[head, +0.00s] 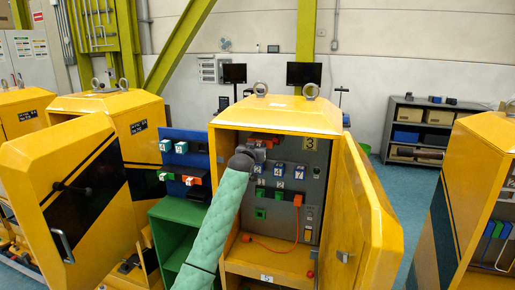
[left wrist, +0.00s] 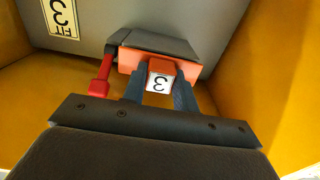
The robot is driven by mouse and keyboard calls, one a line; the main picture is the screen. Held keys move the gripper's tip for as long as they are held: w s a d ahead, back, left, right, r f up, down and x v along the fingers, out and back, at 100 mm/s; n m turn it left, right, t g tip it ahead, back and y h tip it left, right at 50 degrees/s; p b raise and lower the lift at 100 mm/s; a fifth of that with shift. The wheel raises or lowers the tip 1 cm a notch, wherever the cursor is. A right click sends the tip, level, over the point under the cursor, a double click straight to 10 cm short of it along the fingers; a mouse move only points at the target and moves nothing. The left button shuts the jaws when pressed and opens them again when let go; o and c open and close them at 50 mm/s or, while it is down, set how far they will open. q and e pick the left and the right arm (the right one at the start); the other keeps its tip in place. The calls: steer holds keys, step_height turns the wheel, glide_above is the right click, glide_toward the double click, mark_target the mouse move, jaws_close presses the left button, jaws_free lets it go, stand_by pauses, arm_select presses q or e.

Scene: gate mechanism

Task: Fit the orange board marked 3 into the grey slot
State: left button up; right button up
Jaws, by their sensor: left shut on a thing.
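The orange board (left wrist: 128,59) with a white face marked 3 shows upside down in the left wrist view. My left gripper (left wrist: 159,88) is shut on it, one dark finger on each side of the face. The dark grey slot housing (left wrist: 165,43) lies right against the board's far side; I cannot tell how deep the board sits in it. A yellow "FIT 3" label (left wrist: 60,17) is on the grey back wall. In the head view my left gripper (head: 254,154) is inside the open yellow cabinet, near its upper back panel, and largely hides the board. My right gripper is not in view.
A red lever (left wrist: 101,78) stands beside the board. Blue boards (head: 279,169) and green blocks (head: 260,213) sit on the cabinet panel near my arm. The cabinet's yellow door (head: 365,215) stands open at right. A blue rack (head: 172,161) on a green stand (head: 173,235) is at left.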

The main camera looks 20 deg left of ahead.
arm_select(q)
steer(key=shift+w, duration=0.55)
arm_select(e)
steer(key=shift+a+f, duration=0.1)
arm_select(q)
steer(key=shift+r, duration=0.15)
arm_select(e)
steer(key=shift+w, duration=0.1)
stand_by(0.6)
arm_select(q)
steer(key=o, duration=0.5)
steer(key=shift+w, duration=0.15)
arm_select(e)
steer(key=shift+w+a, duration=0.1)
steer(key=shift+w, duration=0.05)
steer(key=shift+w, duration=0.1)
arm_select(q)
steer(key=o, duration=0.6)
steer(key=shift+f, duration=0.2)
